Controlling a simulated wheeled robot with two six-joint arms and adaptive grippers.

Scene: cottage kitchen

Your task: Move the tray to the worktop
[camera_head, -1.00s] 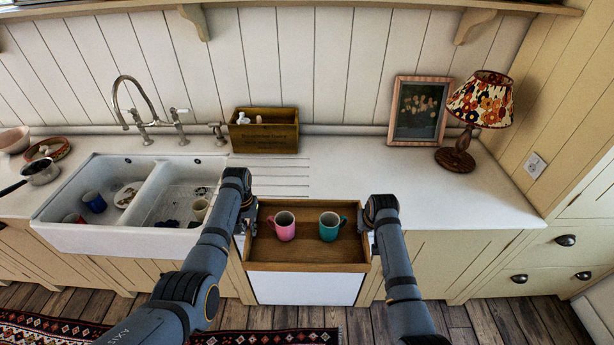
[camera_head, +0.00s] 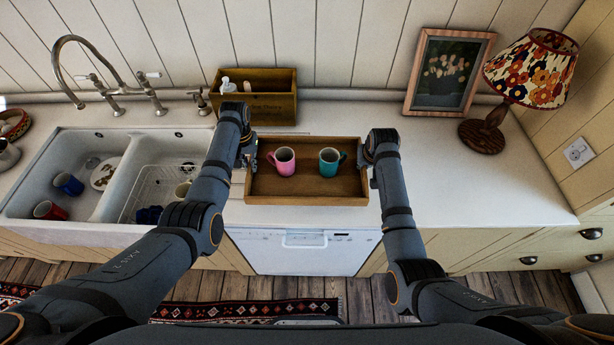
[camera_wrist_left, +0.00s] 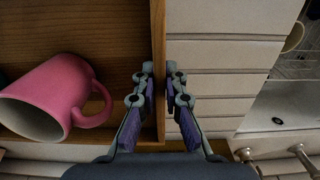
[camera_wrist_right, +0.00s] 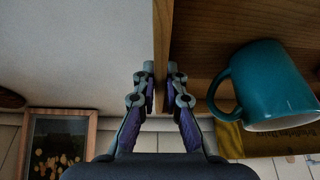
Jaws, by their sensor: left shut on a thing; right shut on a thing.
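The wooden tray (camera_head: 306,199) is level over the front part of the white worktop (camera_head: 450,180), right of the sink. I cannot tell whether it touches the surface. A pink mug (camera_head: 282,163) and a teal mug (camera_head: 330,163) stand upright in it; they also show in the left wrist view (camera_wrist_left: 50,98) and the right wrist view (camera_wrist_right: 268,85). My left gripper (camera_wrist_left: 157,75) is shut on the tray's left wall. My right gripper (camera_wrist_right: 162,75) is shut on its right wall. In the head view both gripper tips are partly hidden by the wrists.
A double sink (camera_head: 75,229) with mugs and dishes lies to the left. A wooden box (camera_head: 255,88) stands behind the tray. A picture frame (camera_head: 449,72) and a lamp (camera_head: 485,135) stand at the back right. The worktop right of the tray is clear.

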